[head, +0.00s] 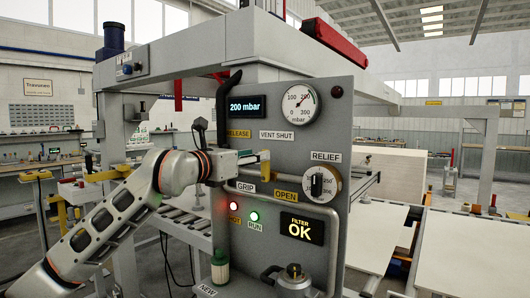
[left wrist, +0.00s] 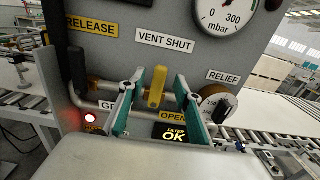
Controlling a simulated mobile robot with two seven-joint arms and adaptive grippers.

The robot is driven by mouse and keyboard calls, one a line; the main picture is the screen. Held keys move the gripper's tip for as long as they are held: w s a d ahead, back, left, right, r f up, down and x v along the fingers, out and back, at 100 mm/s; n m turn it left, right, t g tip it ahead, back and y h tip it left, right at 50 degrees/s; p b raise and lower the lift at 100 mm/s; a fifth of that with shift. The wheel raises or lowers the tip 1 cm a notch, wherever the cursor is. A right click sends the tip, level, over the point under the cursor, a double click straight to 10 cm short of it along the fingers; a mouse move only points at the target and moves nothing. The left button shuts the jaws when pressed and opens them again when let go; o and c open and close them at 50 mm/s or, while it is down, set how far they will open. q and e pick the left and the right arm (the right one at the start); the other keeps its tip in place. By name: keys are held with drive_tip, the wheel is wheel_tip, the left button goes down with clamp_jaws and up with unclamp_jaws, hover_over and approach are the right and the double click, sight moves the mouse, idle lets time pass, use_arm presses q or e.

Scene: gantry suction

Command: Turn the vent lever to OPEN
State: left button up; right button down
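The vent lever has a yellow handle (left wrist: 157,86) on the grey panel (head: 265,130). It stands nearly upright, its end toward the VENT SHUT label (left wrist: 165,42). The OPEN label (left wrist: 173,116) sits lower and to the right. The handle also shows in the head view (head: 265,160), close to my left gripper (head: 248,158). In the left wrist view, my left gripper (left wrist: 157,76) is open. Its two teal-padded fingers stand on either side of the handle, with a visible gap each side. I cannot tell how deep the fingertips reach. My right gripper is not in view.
A relief knob (head: 322,183) sits right of the lever, with a gauge (head: 300,104) above. A pipe (head: 300,205) runs below the lever. A black lever (left wrist: 77,72) stands left. Red and green lamps glow below.

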sight(265, 182)
use_arm(q)
drive_tip(key=shift+p+x, duration=0.75)
drive_tip(key=shift+x, duration=1.95)
clamp_jaws()
